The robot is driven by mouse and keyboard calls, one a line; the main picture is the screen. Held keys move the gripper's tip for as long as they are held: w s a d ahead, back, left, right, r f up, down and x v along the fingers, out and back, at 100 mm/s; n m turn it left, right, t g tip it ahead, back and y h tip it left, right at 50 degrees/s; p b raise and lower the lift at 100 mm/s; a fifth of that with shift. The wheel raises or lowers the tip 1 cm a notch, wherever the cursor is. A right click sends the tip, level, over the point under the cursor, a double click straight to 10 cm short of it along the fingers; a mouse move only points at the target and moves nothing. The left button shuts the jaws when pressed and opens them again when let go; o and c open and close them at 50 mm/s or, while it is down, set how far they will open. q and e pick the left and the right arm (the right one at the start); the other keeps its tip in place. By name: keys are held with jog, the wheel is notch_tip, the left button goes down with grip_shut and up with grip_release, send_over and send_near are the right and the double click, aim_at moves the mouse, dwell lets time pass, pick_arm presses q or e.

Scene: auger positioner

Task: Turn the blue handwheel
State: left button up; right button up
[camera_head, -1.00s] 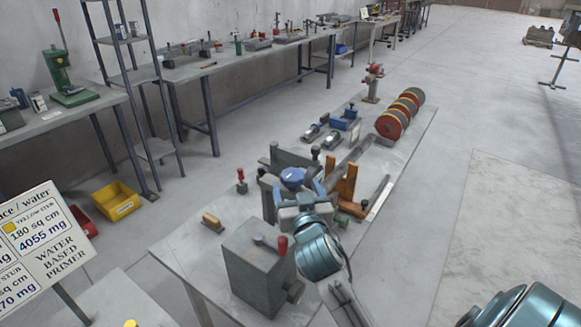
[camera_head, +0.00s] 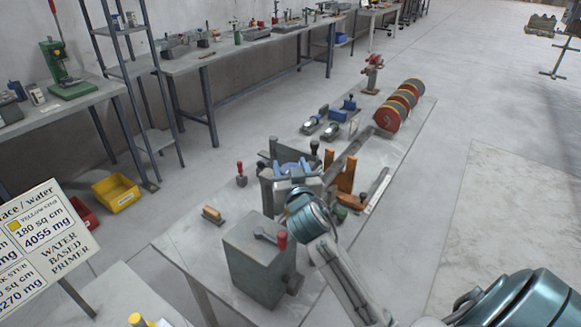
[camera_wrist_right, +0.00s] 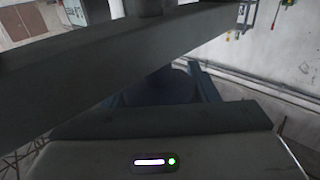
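The blue handwheel (camera_head: 291,167) is on the grey fixture in the middle of the long bench, partly covered by my right gripper. In the right wrist view the handwheel (camera_wrist_right: 168,84) is a dark blue round shape, in shadow below a thick grey bar. My right gripper (camera_head: 294,166) is at the handwheel, with its bluish fingers on either side of it. In the wrist view the fingers are spread around the wheel; whether they touch its rim is too dark to tell. My left gripper is not in view.
A grey box with a red-knobbed lever (camera_head: 258,262) stands in front of the fixture, close to my right arm. An orange bracket (camera_head: 338,172) stands just right of the fixture. Red and yellow discs (camera_head: 398,108) and a wooden-handled brush (camera_head: 212,214) are on the bench (camera_head: 190,255).

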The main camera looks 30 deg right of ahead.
jog(key=shift+r+n+t+y+p, duration=0.1)
jog(key=shift+n+t+y+p, duration=0.2)
jog(key=shift+n+y+p, duration=0.3)
jog(key=n+y+p, duration=0.1)
jog(key=n+y, duration=0.1)
jog(key=y, duration=0.2)
jog(key=shift+a+t+p, duration=0.2)
jog(key=shift+t+p, duration=0.2)
jog(key=shift+a+n+y+p, duration=0.15)
jog(key=shift+n+y+p, duration=0.15)
jog(key=shift+n+y, duration=0.65)
jog(key=shift+y, duration=0.55)
jog(key=shift+a+n+y, duration=0.15)
jog(key=shift+n+y, duration=0.5)
jog(key=shift+y, duration=0.05)
jog(key=o, duration=0.9)
jog(key=shift+o, duration=0.2)
